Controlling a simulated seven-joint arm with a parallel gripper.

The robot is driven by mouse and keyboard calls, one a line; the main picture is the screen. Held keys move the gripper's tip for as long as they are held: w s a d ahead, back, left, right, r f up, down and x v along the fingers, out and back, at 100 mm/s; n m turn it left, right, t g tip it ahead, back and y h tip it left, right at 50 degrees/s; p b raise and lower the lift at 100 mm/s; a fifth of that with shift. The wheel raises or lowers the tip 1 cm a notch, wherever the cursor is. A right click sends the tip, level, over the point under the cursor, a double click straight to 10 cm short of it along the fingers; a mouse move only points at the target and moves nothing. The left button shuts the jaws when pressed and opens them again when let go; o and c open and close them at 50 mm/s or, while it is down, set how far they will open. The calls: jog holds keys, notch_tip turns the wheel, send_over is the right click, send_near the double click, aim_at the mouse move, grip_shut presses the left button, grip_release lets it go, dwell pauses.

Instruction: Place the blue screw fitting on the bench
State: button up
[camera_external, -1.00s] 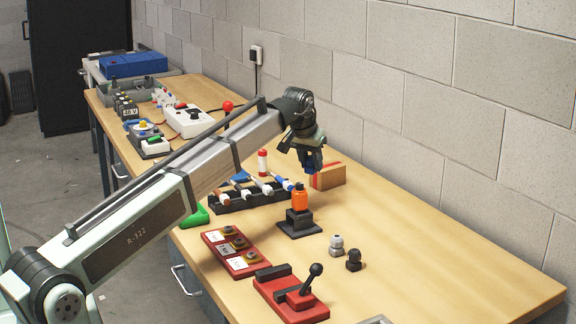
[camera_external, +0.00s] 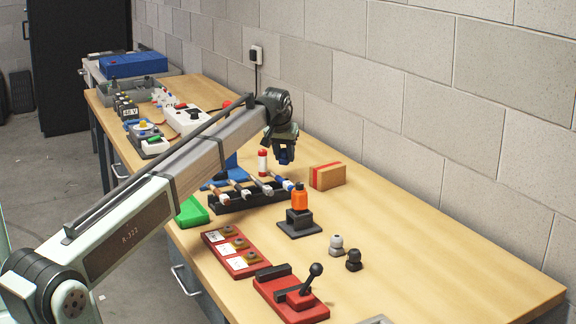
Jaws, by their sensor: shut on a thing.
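The fitting appears to be held above the bench top, near the red-and-white bottle. Its full shape is hidden by the gripper and too small to tell. A grey fitting (camera_external: 337,245) and a black fitting (camera_external: 354,260) stand on the bench at the right.
A box (camera_external: 327,176), a red-and-white bottle (camera_external: 262,162) and a black rack (camera_external: 250,196) of screwdriver-like tools lie close by. A red lever unit (camera_external: 290,298) is nearer. The bench's right side is largely clear.

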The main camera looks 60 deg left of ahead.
jog(key=shift+f, duration=2.65)
jog(key=shift+f, duration=0.15)
jog(key=o, duration=1)
jog(key=v, duration=1.2)
